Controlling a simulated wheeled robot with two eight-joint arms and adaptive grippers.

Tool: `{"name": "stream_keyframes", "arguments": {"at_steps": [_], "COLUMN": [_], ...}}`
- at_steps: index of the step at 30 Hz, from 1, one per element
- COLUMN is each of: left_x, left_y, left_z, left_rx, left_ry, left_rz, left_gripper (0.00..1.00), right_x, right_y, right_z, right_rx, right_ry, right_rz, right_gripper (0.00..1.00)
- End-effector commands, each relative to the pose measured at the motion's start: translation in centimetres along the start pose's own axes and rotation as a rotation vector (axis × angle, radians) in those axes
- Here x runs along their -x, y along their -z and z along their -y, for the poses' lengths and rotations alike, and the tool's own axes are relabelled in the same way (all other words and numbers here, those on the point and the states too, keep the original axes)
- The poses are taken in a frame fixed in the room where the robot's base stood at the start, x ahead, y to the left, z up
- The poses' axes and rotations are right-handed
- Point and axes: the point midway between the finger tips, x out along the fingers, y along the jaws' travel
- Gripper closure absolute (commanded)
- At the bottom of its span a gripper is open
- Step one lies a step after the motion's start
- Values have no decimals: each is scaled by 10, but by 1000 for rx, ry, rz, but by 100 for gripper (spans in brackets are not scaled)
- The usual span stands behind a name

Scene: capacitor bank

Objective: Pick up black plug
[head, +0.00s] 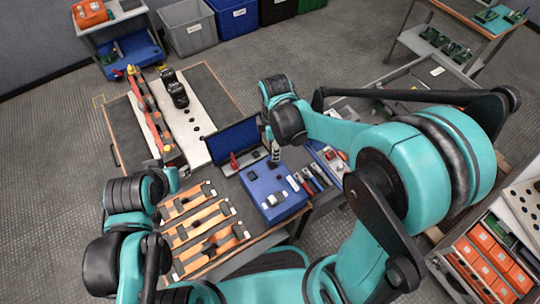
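A small black piece, which looks like the black plug (251,176), sits on top of a blue box (262,214) near the front of the workbench. A pale fitting (277,198) lies on the same box, to the right of and nearer than the black piece. My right gripper (273,161) points down just beyond the box, to the right of the black piece. It looks apart from the piece, and its fingers are too small to judge. My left gripper (173,185) is low at the bench's left side, beyond the orange bars, mostly hidden by its own arm.
Several orange bars (190,218) lie left of the blue box. A blue panel (233,140) stands behind it, with hand tools (312,178) to its right. A pale perforated plate (201,119) with black cylinders (178,94) lies farther back. Bins line the far wall.

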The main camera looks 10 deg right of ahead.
Motion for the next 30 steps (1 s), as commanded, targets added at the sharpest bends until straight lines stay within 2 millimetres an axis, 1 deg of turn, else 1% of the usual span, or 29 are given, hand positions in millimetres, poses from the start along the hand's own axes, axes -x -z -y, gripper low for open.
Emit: {"name": "stream_keyframes", "arguments": {"at_steps": [7,11,19,21,27,29,30], "left_x": [-9,-13,-31,-32,-30,-30,-30], "left_y": [-7,-10,-22,-23,-22,-22,-22], "left_z": [0,0,0,0,0,0,0], "left_rx": [0,0,0,0,0,0,0], "left_ry": [0,0,0,0,0,0,0], "left_rz": [0,0,0,0,0,0,0], "left_gripper": [60,60,60,60,60,60,60], "right_x": [-27,-37,-77,-81,-80,-79,-79], "right_y": [2,2,5,5,5,4,4], "right_z": [-1,-1,-3,-2,-2,-2,-2], "right_rx": [22,21,19,19,19,19,19], "right_ry": [8,7,6,6,6,6,6], "right_rz": [2,2,1,1,1,1,1], "right_gripper": [55,55,55,55,55,71,82]}}
